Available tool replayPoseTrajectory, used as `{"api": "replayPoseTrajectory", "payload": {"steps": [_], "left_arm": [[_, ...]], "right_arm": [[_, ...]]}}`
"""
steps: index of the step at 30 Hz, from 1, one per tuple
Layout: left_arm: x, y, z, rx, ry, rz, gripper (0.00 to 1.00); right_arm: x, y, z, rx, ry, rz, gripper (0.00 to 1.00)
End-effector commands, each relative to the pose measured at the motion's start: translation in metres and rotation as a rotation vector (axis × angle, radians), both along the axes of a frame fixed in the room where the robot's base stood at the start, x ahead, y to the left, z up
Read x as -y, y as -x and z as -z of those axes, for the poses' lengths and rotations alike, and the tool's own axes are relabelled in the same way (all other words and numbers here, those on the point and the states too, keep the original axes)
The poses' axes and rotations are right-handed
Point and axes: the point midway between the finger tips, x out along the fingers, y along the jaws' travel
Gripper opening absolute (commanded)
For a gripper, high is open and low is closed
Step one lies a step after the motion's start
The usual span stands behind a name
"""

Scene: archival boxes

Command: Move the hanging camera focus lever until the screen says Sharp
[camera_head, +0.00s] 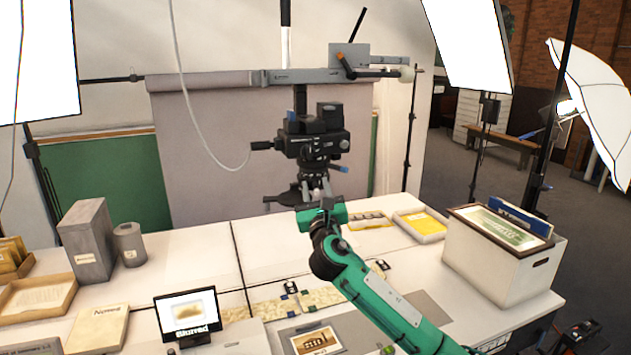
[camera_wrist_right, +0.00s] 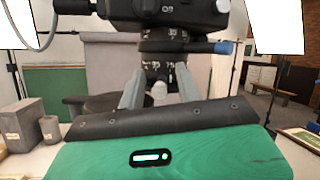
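The black hanging camera (camera_head: 318,138) points down from a grey overhead arm. Its numbered lens ring shows in the wrist view (camera_wrist_right: 165,45). A blue-tipped lever (camera_head: 338,168) sticks out to the right of the ring, and its blue tip shows in the wrist view (camera_wrist_right: 225,48). My right gripper (camera_head: 316,188) is just below the lens, left of the blue tip and apart from it. Its two fingers (camera_wrist_right: 160,85) stand apart. A small pale round thing shows between them; I cannot tell what it is. The screen (camera_head: 189,308) reads "Blurred". My left gripper is out of view.
A white box of prints (camera_head: 503,258) stands on the table at right. A grey box (camera_head: 87,240) and a grey cylinder (camera_head: 129,244) stand at left. A print (camera_head: 316,340) lies near the front. A white cable (camera_head: 190,100) hangs left of the camera.

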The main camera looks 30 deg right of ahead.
Motion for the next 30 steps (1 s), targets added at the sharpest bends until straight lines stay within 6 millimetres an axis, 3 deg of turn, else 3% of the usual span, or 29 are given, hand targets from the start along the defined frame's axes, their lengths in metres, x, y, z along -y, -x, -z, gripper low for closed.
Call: {"api": "replayPoseTrajectory", "payload": {"steps": [12, 13, 18, 30], "left_arm": [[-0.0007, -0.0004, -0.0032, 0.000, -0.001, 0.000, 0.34], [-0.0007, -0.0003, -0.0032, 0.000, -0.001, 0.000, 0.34], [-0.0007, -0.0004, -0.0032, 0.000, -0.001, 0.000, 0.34], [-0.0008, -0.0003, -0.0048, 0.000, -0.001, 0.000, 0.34]], "right_arm": [[0.0034, -0.0080, -0.0032, 0.000, -0.001, -0.001, 0.34], [0.0034, -0.0080, -0.0032, 0.000, -0.001, -0.001, 0.32], [0.0034, -0.0080, -0.0031, 0.000, -0.001, -0.001, 0.00], [0.0062, -0.0064, -0.0038, -0.001, 0.002, -0.034, 0.00]]}}
